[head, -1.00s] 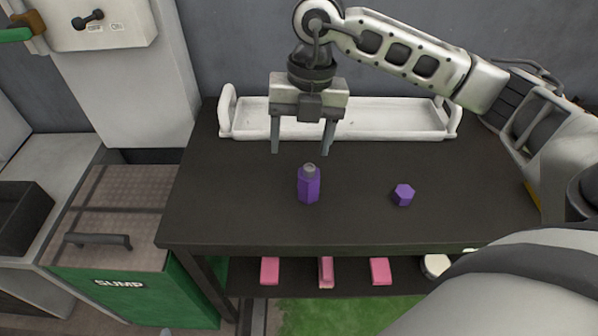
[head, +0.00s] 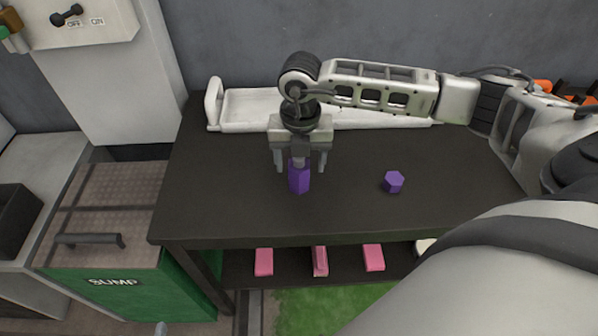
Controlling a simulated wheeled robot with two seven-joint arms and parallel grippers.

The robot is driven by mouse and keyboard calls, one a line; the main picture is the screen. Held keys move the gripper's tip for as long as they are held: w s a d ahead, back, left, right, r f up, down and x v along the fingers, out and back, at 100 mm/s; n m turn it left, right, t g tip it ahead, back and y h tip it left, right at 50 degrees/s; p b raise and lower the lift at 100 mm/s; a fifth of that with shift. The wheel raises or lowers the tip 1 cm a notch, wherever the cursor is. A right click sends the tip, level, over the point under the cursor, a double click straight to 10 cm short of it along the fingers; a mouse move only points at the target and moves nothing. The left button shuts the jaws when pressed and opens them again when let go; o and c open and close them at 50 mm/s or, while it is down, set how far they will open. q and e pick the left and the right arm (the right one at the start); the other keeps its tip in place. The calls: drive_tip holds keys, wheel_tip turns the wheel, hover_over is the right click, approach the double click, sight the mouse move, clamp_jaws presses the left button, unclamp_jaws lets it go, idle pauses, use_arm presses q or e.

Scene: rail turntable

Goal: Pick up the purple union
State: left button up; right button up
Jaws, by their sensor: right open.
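A tall purple hexagonal piece with a grey top, seemingly the purple union (head: 299,178), stands upright on the dark table (head: 222,203). My right gripper (head: 301,170) points down over it. Its fingers are open, one on each side of the piece's upper part, with gaps showing. The grey top is partly hidden by the gripper. A smaller purple hexagonal piece (head: 393,182) lies on the table to the right. My left gripper is not in view.
A long white tray (head: 252,107) stands at the back of the table, partly behind my right arm. Several pink blocks (head: 264,262) lie on the shelf below. A green sump box (head: 130,285) stands to the left. The table's front left is clear.

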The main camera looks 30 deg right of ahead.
sight(298, 170)
wheel_tip(298, 170, down, 3)
drive_tip(key=shift+w+a+f, duration=0.1)
drive_tip(key=shift+a, duration=0.05)
drive_tip(key=c, duration=1.1)
drive_tip(key=shift+c, duration=1)
